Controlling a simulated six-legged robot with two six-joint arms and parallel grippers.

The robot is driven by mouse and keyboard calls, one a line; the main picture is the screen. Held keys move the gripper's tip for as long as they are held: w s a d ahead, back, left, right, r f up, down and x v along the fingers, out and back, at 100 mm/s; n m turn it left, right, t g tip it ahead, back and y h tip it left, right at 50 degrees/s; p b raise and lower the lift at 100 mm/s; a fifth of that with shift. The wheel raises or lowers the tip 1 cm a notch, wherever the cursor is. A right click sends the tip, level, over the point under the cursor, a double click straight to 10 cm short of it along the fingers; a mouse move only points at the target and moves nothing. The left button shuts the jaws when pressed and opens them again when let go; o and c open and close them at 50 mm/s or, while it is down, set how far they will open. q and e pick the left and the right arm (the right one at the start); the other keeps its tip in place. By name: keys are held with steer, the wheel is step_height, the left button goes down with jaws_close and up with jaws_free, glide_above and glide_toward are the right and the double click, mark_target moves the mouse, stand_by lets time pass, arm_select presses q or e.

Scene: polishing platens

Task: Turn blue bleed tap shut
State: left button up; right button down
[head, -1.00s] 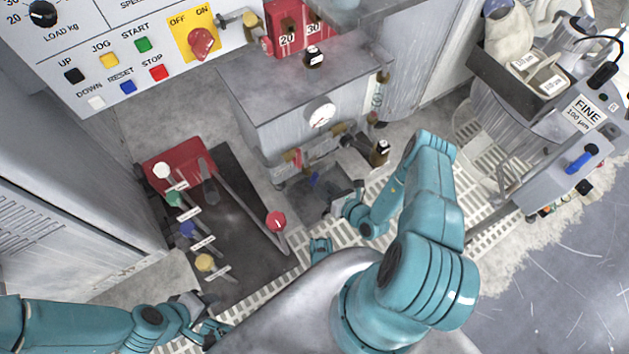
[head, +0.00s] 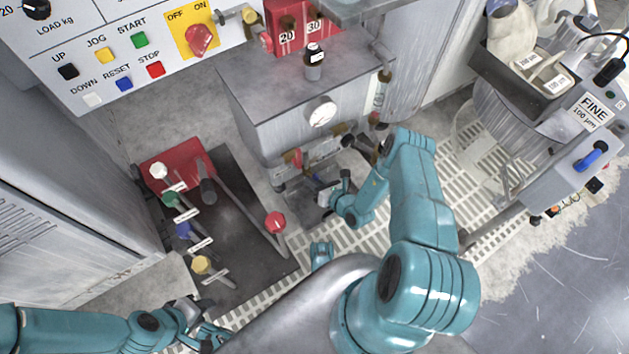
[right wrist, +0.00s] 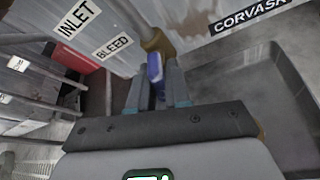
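The blue bleed tap (right wrist: 155,68) shows in the right wrist view as a small blue lever below a brass fitting, near the BLEED label (right wrist: 112,46). The two fingers of my right gripper (right wrist: 158,84) stand close on either side of it, and the lever fills the narrow gap, so the gripper looks shut on it.
A dark plate with white, green, blue and yellow knobs (head: 201,264) and a red-knobbed lever (head: 275,221) lies left of my right gripper. Brass fittings (head: 293,158) and a gauge (head: 322,112) are on the tank front. A sink-like basin (right wrist: 265,95) is at right in the wrist view.

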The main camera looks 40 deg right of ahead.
steer(key=shift+f+y, duration=0.15)
steer(key=shift+y, duration=0.15)
steer(key=shift+m+b, duration=0.3)
steer(key=shift+m, duration=0.2)
steer(key=c, duration=1.2)
jaws_free()
steer(key=shift+o, duration=0.2)
steer(key=shift+s, duration=0.1)
